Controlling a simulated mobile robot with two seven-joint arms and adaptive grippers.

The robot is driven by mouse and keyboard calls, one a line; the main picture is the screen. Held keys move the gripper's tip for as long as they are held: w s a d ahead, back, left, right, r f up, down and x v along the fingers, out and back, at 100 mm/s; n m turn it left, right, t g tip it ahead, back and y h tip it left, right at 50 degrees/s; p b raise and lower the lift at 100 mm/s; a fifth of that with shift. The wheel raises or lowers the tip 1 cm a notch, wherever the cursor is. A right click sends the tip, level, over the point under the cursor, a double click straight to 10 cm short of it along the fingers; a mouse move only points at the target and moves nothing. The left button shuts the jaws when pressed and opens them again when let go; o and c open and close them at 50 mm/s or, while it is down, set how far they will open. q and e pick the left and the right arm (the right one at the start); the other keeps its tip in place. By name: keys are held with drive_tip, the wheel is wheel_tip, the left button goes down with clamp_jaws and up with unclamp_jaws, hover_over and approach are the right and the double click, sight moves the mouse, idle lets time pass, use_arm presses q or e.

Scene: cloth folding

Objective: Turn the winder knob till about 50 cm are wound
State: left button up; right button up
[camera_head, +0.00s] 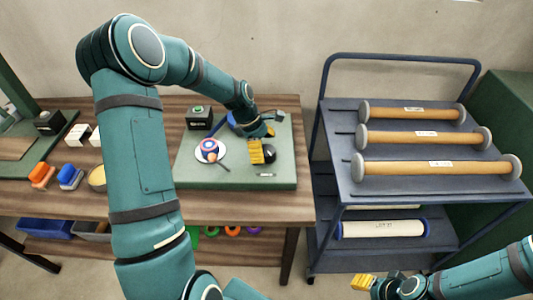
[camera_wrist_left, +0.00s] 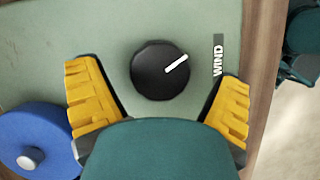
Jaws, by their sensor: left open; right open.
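The winder knob (camera_wrist_left: 160,71) is a black round knob with a white pointer line, next to a label reading WIND (camera_wrist_left: 218,58) in the left wrist view. In the head view the knob (camera_head: 269,156) sits on the green board (camera_head: 235,178), partly hidden by my gripper. My left gripper (camera_wrist_left: 160,100) is open, its yellow fingers on either side of the knob and apart from it. It also shows in the head view (camera_head: 262,152). A blue spool (camera_wrist_left: 38,140) lies beside it. My right gripper (camera_head: 364,283) is open and empty at the lower right, away from the board.
A white disc with a red and blue reel (camera_head: 209,149) and a black box with a green button (camera_head: 199,117) are on the board. A cart (camera_head: 345,185) with several wooden rollers stands at the right. Orange and blue clips (camera_head: 42,174) lie at the left.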

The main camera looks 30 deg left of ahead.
use_arm(q)
drive_tip(key=shift+d+f, duration=0.25)
drive_tip(key=shift+f, duration=0.4)
drive_tip(key=c, duration=1.2)
drive_tip(key=shift+c, duration=0.2)
